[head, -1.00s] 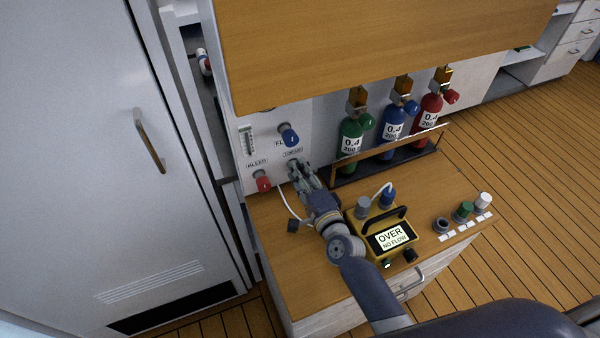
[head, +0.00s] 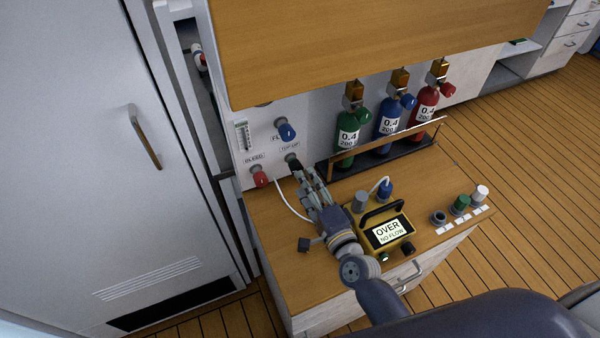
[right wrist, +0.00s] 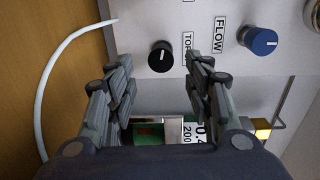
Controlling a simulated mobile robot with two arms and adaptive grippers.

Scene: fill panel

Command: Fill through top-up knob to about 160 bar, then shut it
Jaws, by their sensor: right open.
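The black top-up knob (head: 292,160) is on the white panel (head: 315,128), beside its partly covered label. In the right wrist view the knob (right wrist: 160,56) shows beyond and between the fingers, with a pale pointer mark on its face. My right gripper (head: 306,174) is open and empty, just short of the knob; in the wrist view the gripper's fingers (right wrist: 160,75) stand apart, not touching it. The wooden overhang hides the upper panel, so no pressure reading shows. My left gripper is not in view.
The blue flow knob (head: 286,131) is above and the red bleed knob (head: 260,178) to the left. A white hose (head: 287,207) runs to the counter. A yellow meter (head: 387,233) reads "OVER NO FLOW". Three bottles (head: 388,125) stand in a rack right of the panel.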

